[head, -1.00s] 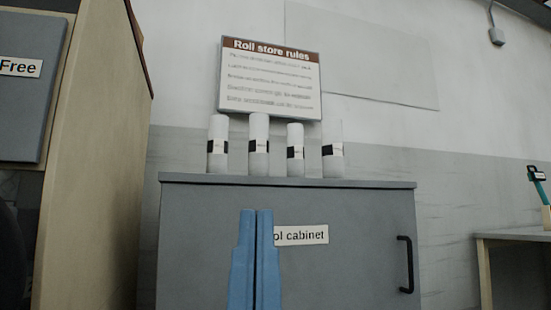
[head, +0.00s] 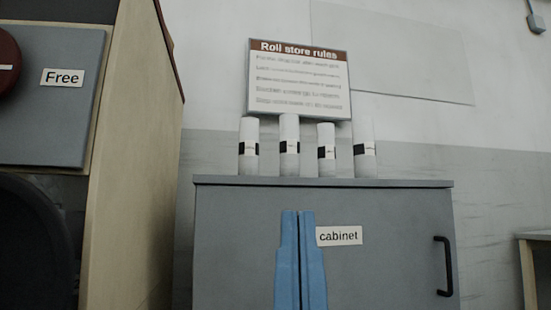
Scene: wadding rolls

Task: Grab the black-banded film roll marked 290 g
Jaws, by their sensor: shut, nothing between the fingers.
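Several white rolls with black bands stand upright in a row on top of the grey cabinet (head: 400,205). From left to right they are a first roll (head: 249,165), a taller second roll (head: 290,130), a shorter third roll (head: 326,168) and a fourth roll (head: 365,165). Each band carries a small white label, too small to read, so I cannot tell which is marked 290 g. My gripper (head: 298,213) shows as two blue fingers, shut and empty, in front of the cabinet door and below the rolls.
A rules sign (head: 298,80) is on the wall behind the rolls. A tall wooden unit (head: 135,160) with a "Free" label (head: 62,77) stands at left. The cabinet has a black handle (head: 443,266). A table edge (head: 535,237) shows at right.

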